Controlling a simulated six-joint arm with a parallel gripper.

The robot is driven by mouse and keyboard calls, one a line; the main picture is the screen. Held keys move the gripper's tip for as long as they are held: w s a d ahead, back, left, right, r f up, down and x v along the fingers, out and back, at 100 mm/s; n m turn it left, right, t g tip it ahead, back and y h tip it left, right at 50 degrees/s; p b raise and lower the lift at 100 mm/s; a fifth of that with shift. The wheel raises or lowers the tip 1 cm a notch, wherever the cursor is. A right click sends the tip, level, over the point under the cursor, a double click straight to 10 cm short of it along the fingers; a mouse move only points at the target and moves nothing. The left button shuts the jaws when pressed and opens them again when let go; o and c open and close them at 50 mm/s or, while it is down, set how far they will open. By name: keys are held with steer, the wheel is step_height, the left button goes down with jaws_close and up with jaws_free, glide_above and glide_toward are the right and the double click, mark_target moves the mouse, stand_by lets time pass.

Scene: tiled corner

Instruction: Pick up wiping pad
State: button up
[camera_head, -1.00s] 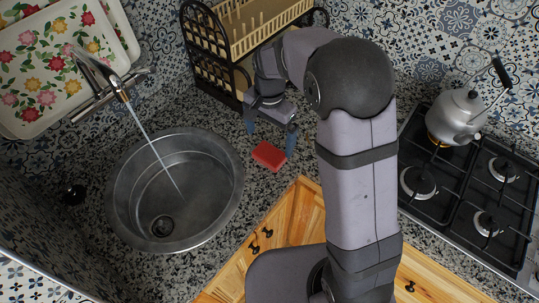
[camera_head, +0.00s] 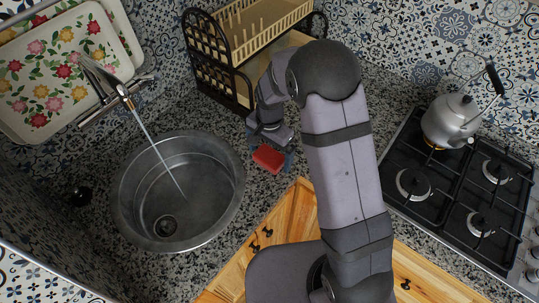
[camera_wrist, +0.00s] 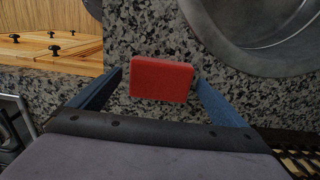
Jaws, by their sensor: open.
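The red wiping pad (camera_head: 268,157) lies on the speckled granite counter, to the right of the sink. In the wrist view the pad (camera_wrist: 161,80) sits between the two blue fingers of my open gripper (camera_wrist: 160,84). A gap shows on the left side of the pad, and the right finger is close to its right edge. In the head view my gripper (camera_head: 270,150) is low at the pad, and its fingers are partly hidden by the wrist. I cannot tell whether a finger touches the pad.
A round metal sink (camera_head: 130,222) with running water from a faucet (camera_head: 118,87) is to the left. A dish rack (camera_head: 235,82) stands behind my gripper. A gas stove (camera_head: 445,215) with a kettle (camera_head: 450,120) is on the right. The counter's wooden front edge is near the pad.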

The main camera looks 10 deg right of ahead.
mark_target(269, 156)
steer(key=shift+f, duration=0.35)
steer(key=c, duration=1.1)
steer(key=shift+r, duration=0.2)
step_height(269, 156, up, 10)
steer(key=b, duration=0.3)
steer(key=shift+f, duration=0.15)
steer(key=shift+o, duration=0.8)
steer(key=shift+c, duration=0.4)
